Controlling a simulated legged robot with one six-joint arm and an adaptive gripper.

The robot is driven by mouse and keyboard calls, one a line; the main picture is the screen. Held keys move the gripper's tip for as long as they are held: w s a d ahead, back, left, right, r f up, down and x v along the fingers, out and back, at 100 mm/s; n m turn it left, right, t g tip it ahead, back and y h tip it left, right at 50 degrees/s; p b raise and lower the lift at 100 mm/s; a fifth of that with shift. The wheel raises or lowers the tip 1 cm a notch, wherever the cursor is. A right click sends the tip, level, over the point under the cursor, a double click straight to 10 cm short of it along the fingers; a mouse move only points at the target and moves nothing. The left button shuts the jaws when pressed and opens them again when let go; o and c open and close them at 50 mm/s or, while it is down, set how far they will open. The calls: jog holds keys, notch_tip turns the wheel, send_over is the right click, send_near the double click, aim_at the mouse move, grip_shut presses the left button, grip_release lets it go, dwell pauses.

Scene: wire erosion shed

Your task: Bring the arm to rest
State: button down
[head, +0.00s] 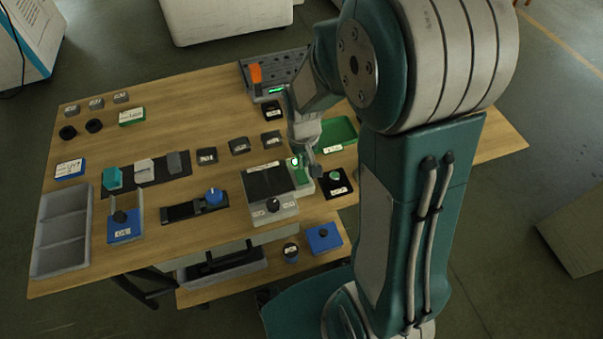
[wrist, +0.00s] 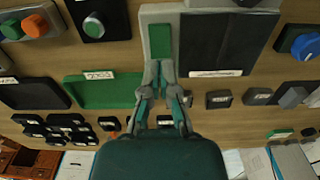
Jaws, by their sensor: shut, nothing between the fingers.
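My arm rises on the right in the head view and reaches over the wooden table (head: 215,125). My gripper (head: 316,172) points down beside the right edge of a grey device with a dark panel (head: 270,181). In the wrist view my gripper (wrist: 160,68) has its fingertips together with nothing between them. The tips appear at the lower end of a green strip (wrist: 160,42) on the grey device. I cannot tell whether they touch it.
A green tray (head: 341,131) and a black box with a green button (head: 335,182) lie close to my gripper. A blue-knobbed slide (head: 181,211) and a grey divided tray (head: 63,232) lie further left.

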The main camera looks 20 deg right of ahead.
jog(key=shift+r, duration=0.45)
jog(key=shift+r, duration=0.25)
jog(key=s+r+t, duration=0.2)
jog(key=s+r, duration=0.5)
jog(key=r, duration=0.3)
jog(key=s+r+t, duration=0.3)
jog(key=s+r, duration=0.4)
jog(key=r, duration=0.2)
jog(key=shift+r+t, duration=0.3)
jog(key=shift+r, duration=0.1)
